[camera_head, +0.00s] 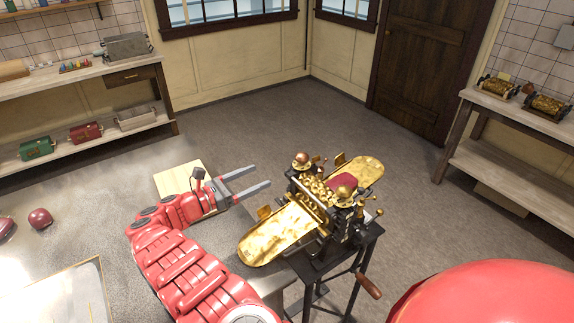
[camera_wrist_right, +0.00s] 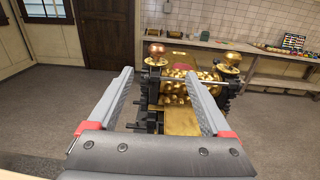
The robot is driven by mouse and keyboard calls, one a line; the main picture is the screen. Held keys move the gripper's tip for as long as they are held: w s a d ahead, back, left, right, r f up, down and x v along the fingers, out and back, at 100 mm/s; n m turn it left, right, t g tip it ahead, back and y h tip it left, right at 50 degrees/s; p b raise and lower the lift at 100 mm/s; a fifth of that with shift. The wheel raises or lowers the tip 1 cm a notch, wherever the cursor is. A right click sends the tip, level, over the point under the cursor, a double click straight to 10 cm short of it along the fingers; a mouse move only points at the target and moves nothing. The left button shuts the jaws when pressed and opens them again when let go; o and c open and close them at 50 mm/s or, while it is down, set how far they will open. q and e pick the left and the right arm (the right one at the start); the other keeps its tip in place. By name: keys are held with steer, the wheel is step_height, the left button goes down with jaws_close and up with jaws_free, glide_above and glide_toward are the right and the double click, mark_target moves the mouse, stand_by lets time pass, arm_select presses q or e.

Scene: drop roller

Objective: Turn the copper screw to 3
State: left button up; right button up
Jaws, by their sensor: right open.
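The brass and black drop roller machine (camera_head: 318,200) stands on a black stand, with its rollers also ahead in the wrist view (camera_wrist_right: 178,88). Two round screw knobs rise from its top. One copper-coloured knob (camera_head: 302,159) is at the far side and appears at left in the wrist view (camera_wrist_right: 156,49). The other knob (camera_head: 345,181), on a brass disc, appears at right in the wrist view (camera_wrist_right: 231,58). I cannot tell which is the copper screw, and no dial numbers are readable. My right gripper (camera_head: 262,177) is open and empty, apart from the machine. My left gripper is out of view.
Gold trays (camera_head: 282,234) extend from both sides of the machine, and a wooden-handled crank (camera_head: 368,286) sticks out below. A grey worktop (camera_head: 95,225) with a pale wooden board (camera_head: 180,178) lies left. Open floor (camera_head: 250,125) is behind; a side bench (camera_head: 525,118) stands right.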

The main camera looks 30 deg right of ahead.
steer(key=p, duration=0.3)
glide_toward(302, 157)
steer(key=d, duration=0.4)
steer(key=w+d, duration=0.1)
steer(key=d, duration=0.2)
steer(key=w+d+f+p, duration=0.1)
steer(key=d, duration=0.2)
steer(key=shift+d, duration=0.4)
